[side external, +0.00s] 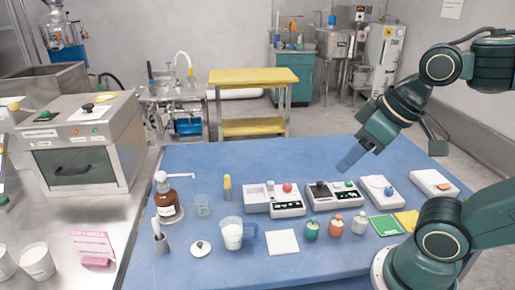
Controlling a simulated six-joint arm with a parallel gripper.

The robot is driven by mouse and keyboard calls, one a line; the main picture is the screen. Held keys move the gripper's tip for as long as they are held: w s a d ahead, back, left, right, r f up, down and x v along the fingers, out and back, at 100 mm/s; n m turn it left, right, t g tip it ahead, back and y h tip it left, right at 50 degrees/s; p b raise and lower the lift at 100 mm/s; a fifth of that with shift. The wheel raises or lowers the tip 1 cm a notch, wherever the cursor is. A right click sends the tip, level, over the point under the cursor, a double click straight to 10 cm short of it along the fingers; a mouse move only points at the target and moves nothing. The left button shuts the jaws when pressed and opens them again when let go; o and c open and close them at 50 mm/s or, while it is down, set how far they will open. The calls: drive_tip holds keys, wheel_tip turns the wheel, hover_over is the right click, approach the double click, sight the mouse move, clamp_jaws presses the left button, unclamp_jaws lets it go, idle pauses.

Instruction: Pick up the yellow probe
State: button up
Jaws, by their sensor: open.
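The yellow probe (227,183) is small, with a yellow upper part and a darker lower part. It stands upright on the blue table, left of the middle. My gripper (347,162) hangs above the table to the right of the probe, well apart from it.
Two white devices (272,207) (333,203) stand between probe and gripper. A jug (232,236) is in front. The blue table (215,160) is clear behind the probe.

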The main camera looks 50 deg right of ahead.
drive_tip(key=w+r+n+g, duration=0.1)
drive_tip(key=w+r+n, duration=0.25)
drive_tip(key=w, duration=0.55)
drive_tip(key=n+g, duration=0.5)
drive_tip(key=n, duration=1.1)
hover_over(227, 176)
wheel_tip(227, 176, down, 14)
drive_tip(key=shift+a+f, duration=0.1)
drive_tip(key=shift+f, duration=0.05)
drive_tip(key=shift+f+m, duration=0.1)
drive_tip(key=shift+m, duration=0.15)
wheel_tip(227, 176, down, 8)
drive_tip(key=shift+f, duration=0.2)
